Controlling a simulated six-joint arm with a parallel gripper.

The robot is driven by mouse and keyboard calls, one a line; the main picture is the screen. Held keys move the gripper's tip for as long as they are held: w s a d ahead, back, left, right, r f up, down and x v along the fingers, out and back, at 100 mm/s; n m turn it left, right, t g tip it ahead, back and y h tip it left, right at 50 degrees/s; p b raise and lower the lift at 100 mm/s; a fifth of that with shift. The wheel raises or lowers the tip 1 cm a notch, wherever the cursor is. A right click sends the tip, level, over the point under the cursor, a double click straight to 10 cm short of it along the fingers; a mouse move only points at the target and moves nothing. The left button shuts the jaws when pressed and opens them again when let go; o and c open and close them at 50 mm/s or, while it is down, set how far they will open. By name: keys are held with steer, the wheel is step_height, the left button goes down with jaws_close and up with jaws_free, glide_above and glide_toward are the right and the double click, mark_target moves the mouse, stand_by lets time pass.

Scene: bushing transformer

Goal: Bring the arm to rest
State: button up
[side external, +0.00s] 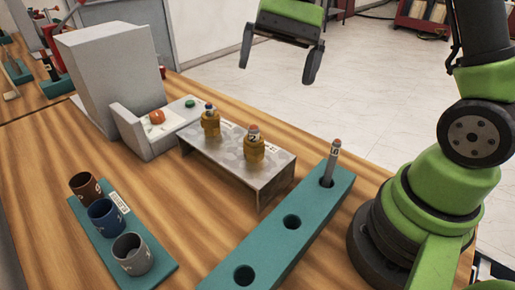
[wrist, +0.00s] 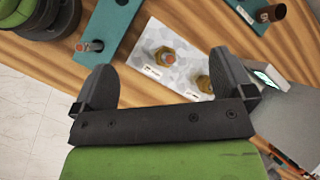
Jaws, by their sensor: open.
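My gripper (side external: 282,58) is at the top of the side view, raised above the far edge of the bench. Its two dark fingers are spread apart with nothing between them. In the wrist view the gripper (wrist: 165,82) is also open and empty, with the bench below it. My green and black arm stands at the right of the side view.
A grey stand (side external: 265,178) holds two brass fittings, one (side external: 211,124) left and one (side external: 254,150) right. A teal rack (side external: 300,225) holds one upright rod (side external: 331,162); two holes are empty. Three cups stand on a teal plate (side external: 150,262). A grey machine (side external: 115,70) is behind.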

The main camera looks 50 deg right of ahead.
steer(key=s+a+r+n+t+h, duration=0.1)
steer(key=s+r+n+t+h, duration=0.3)
steer(key=s+t, duration=0.5)
steer(key=s+r, duration=0.2)
steer(key=s, duration=0.2)
steer(key=shift+n+h, duration=0.3)
steer(key=shift+n, duration=0.1)
